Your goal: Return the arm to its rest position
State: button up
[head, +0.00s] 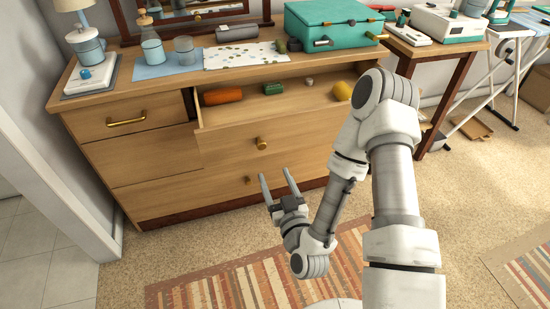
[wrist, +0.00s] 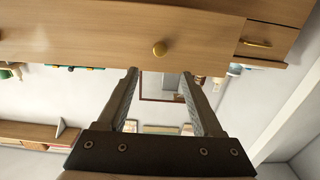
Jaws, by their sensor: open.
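My gripper (head: 278,182) is open and empty in the head view, in front of the wooden dresser (head: 155,154) and below its open top drawer. My arm is bent, with the gripper low above the floor side of the dresser. In the wrist view my gripper's two fingers (wrist: 160,78) are spread apart with nothing between them. The open drawer's front (wrist: 90,35) with a round brass knob (wrist: 159,48) fills the upper part of that view.
The open drawer (head: 230,142) holds an orange item (head: 222,96), a green item (head: 272,88) and a yellow item (head: 343,90). A teal case (head: 335,22) stands on the dresser top. A striped rug (head: 235,287) lies on the carpet below my gripper. A side table (head: 438,58) stands at right.

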jog(key=w+d+r+n+g, duration=0.2)
jog(key=w+r+n+g, duration=0.1)
jog(key=w+r+g, duration=0.2)
jog(key=s+d+r+m+g+h, duration=0.1)
jog(key=s+d+r+g+h, duration=0.15)
jog(key=d+r, duration=0.35)
jog(key=s+d+r+m+g+h, duration=0.1)
jog(key=s+d+r+m+g, duration=0.15)
jog(key=s+r, duration=0.6)
jog(key=s+d+r+m+g+h, duration=0.2)
jog(key=s+r+m, duration=0.15)
jog(key=s, duration=0.95)
notch_tip(320, 180, up, 19)
jog(key=p, duration=1.8)
jog(key=shift+n+p, duration=0.35)
jog(key=shift+n, duration=0.05)
